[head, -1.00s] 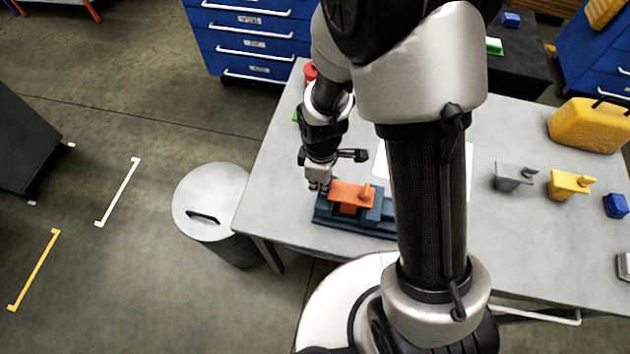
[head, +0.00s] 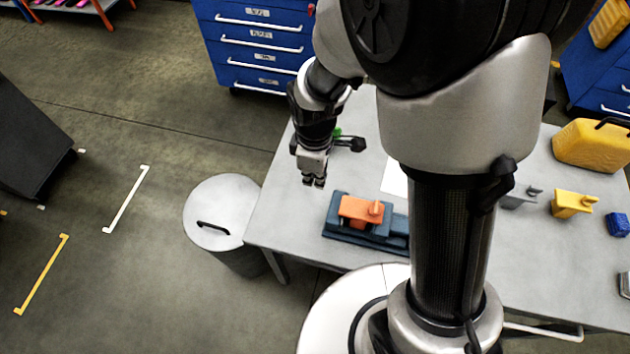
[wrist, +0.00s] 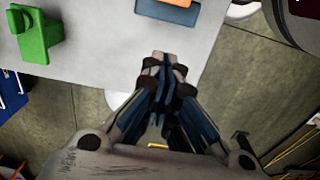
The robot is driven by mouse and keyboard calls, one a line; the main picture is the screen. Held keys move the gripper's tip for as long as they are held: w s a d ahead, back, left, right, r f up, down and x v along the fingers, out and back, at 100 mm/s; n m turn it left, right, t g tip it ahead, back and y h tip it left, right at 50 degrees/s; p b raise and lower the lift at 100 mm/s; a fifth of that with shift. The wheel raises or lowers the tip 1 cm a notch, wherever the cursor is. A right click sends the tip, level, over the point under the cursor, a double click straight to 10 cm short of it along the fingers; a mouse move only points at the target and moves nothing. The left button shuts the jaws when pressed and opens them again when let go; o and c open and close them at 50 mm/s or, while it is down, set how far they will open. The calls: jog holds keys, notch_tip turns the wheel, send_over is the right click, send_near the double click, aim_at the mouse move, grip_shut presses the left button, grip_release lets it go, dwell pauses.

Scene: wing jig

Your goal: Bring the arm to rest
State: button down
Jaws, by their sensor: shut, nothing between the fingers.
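My gripper (head: 314,182) is shut and empty. It hangs above the left part of the grey table (head: 290,222), to the left of and above an orange block with a peg (head: 361,210) in the head view. That orange block sits on a dark blue jig (head: 345,237) near the table's front edge. In the wrist view my gripper's fingers (wrist: 160,75) are together over the table's edge, and part of the orange block (wrist: 180,2) shows at the top. My arm hides part of the table and the jig's right end.
A green block (wrist: 38,38) lies on the table. A grey block (head: 517,199), a yellow block (head: 572,204), a blue block (head: 618,224) and a yellow canister (head: 592,146) are at the right. A lidded bin (head: 222,212) stands left of the table. Blue drawers (head: 255,50) stand behind.

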jog(key=shift+d+r, duration=0.15)
jog(key=shift+r, duration=0.2)
jog(key=s+d+r+m+t, duration=0.1)
jog(key=s+d+r+m, duration=0.2)
jog(key=r, duration=0.4)
jog(key=s+d+r+m+t, duration=0.1)
jog(key=s+d+r+m, duration=0.2)
jog(key=r, duration=0.4)
jog(key=s+d+r+m+t+b, duration=0.1)
jog(key=s+d+r+m+t, duration=0.1)
jog(key=s+d+r+m, duration=0.2)
jog(key=s+r+m, duration=0.2)
jog(key=s+m, duration=0.2)
jog(key=shift+d+r+t, duration=0.15)
jog(key=shift+t, duration=0.15)
jog(key=c, duration=2.3)
grip_release()
